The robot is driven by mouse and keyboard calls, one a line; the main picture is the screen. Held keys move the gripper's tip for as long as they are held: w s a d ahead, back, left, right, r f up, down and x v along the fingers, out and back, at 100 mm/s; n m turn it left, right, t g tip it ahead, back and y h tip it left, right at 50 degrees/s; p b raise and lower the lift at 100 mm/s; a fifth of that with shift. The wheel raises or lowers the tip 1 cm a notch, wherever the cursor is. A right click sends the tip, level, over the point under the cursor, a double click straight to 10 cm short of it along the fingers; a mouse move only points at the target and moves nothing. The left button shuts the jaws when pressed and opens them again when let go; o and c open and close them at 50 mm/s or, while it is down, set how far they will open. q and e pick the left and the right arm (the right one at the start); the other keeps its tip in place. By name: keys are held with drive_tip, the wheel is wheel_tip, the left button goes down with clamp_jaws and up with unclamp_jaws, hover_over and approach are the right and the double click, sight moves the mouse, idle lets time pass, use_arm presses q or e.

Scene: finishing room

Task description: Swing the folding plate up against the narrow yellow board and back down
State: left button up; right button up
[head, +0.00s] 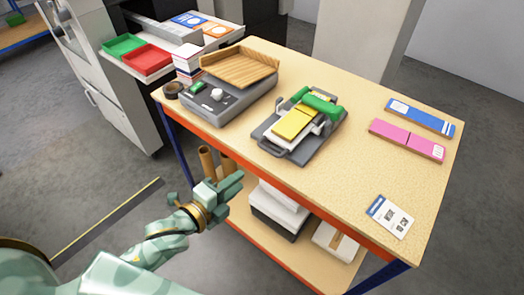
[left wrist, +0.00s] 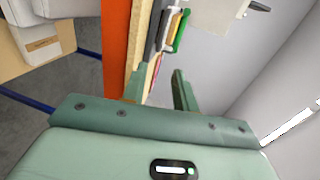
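A dark grey folding device (head: 336,128) lies on the table, with a green bar (head: 318,102) across its far side. The narrow yellow board (head: 294,122) lies flat on a pale plate in its middle. I cannot tell clearly which part is the folding plate; a grey handle loop (head: 275,149) sticks out at the near left. My left gripper (head: 232,183) is off the table's front edge, left of and nearer than the device. The left wrist view shows its two fingers (left wrist: 162,88) apart with nothing between them; the green bar (left wrist: 181,31) shows beyond. My right gripper is not visible.
The table (head: 395,170) has an orange front edge. A grey machine with a wooden tray (head: 240,66) stands left of the device. Blue (head: 420,117) and pink (head: 407,139) strips and a label card (head: 390,216) lie right.

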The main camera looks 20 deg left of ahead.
sight(274, 152)
use_arm(q)
drive_tip(key=b+x, duration=0.2)
drive_tip(key=x, duration=1.3)
drive_tip(key=shift+f, duration=0.15)
drive_tip(key=shift+w+d+b, duration=0.2)
drive_tip(key=shift+w+b, duration=0.15)
drive_tip(key=shift+w, duration=0.2)
clamp_jaws()
